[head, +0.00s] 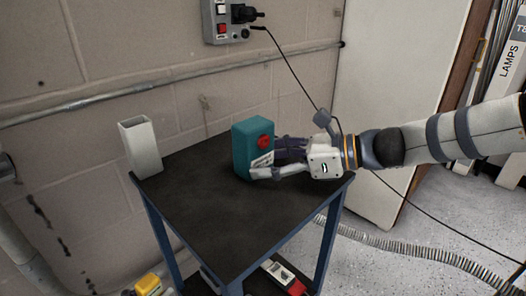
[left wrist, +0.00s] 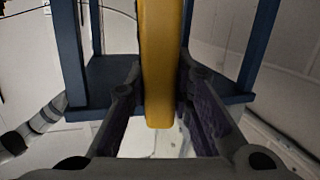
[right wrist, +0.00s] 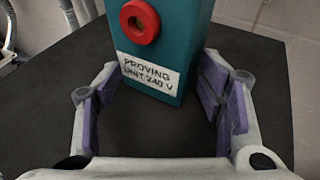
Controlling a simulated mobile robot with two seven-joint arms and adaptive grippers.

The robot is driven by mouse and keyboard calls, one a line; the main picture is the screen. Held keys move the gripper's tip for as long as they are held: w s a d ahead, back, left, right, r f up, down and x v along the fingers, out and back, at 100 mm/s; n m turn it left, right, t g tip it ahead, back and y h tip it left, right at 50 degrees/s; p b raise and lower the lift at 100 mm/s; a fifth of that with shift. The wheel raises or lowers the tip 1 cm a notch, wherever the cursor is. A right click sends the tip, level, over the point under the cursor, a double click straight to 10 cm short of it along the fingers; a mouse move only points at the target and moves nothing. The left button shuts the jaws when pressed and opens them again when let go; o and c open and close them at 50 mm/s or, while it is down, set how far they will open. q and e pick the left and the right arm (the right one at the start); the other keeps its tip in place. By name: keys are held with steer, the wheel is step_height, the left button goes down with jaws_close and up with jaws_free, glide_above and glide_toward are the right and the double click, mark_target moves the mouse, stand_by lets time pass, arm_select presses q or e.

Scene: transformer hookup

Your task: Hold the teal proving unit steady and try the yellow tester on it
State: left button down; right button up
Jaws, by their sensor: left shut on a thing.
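The teal proving unit (head: 252,145) stands upright on the dark table top. Its red round socket (right wrist: 140,22) and white label "PROVING UNIT 240 V" (right wrist: 148,74) face my right gripper. My right gripper (head: 268,160) is open, with its fingers low at the unit's sides. In the right wrist view, gaps show between both fingers and the unit. The yellow tester (left wrist: 160,60) is between the fingers of my left gripper (left wrist: 160,85), which is shut on it. In the head view the tester (head: 148,284) shows at the bottom edge, below table height; most of my left gripper is out of frame.
A pale, open-topped square holder (head: 141,150) stands at the table's back left corner. A red and white item (head: 285,277) lies below the table top. A wall box (head: 232,18) has a black plug and hanging cable. The table's front (head: 225,235) is clear.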

jaws_close()
stand_by(0.3)
steer(key=shift+o, duration=0.8)
jaws_free()
steer(key=shift+o, duration=0.5)
